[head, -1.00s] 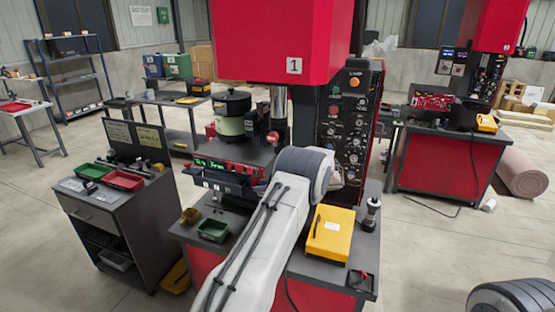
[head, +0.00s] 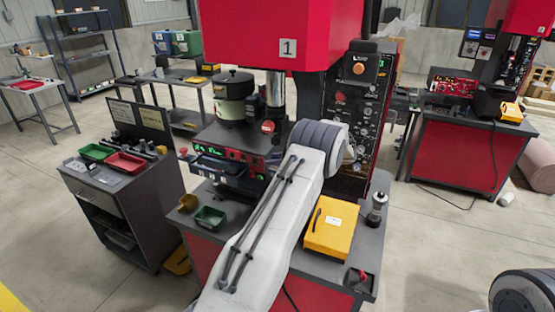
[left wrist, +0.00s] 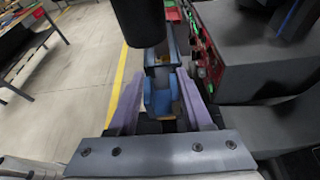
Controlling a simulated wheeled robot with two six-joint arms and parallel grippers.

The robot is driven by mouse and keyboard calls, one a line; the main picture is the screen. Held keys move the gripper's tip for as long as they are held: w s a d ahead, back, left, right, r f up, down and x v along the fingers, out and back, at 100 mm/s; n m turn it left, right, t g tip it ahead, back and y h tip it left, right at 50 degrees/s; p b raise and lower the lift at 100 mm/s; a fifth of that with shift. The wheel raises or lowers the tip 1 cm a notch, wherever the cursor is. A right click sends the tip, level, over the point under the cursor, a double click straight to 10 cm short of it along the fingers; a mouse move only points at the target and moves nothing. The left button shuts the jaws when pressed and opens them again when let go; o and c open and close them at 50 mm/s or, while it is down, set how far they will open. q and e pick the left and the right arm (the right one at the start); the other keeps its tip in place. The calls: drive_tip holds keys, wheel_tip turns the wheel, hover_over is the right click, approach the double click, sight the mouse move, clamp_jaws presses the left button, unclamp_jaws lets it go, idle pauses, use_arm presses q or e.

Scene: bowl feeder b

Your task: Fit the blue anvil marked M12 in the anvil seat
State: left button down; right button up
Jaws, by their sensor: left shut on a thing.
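My left gripper (left wrist: 158,88) is shut on a blue block-like piece with a recess in its top (left wrist: 159,101), apparently the blue anvil. The piece sits between the two purple-grey fingers in the left wrist view. No M12 mark can be read on it. A dark cylinder (left wrist: 141,22) hangs in front of and above the fingertips. In the head view my left arm reaches toward the red press marked 1 (head: 287,48), and its hand is hidden behind the arm. The anvil seat cannot be made out. My right gripper is out of view.
The press table carries a yellow case (head: 331,228), a small green bin (head: 209,219) and a dark-and-silver tool (head: 377,207). A green-lit panel (head: 225,155) fronts the press. A cart with a green tray (head: 96,152) and a red tray (head: 126,163) stands left.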

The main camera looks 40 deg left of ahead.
use_arm(q)
drive_tip(key=shift+f+b, duration=1.65)
drive_tip(key=shift+f, duration=1.25)
drive_tip(key=shift+f+b, duration=1.1)
drive_tip(key=shift+f, duration=0.55)
drive_tip(key=shift+c, duration=1.2)
unclamp_jaws()
drive_tip(key=b+v, duration=0.3)
drive_tip(key=v, duration=0.7)
drive_tip(key=shift+d+b, duration=0.25)
drive_tip(key=shift+b, duration=0.1)
drive_tip(key=shift+r, duration=0.1)
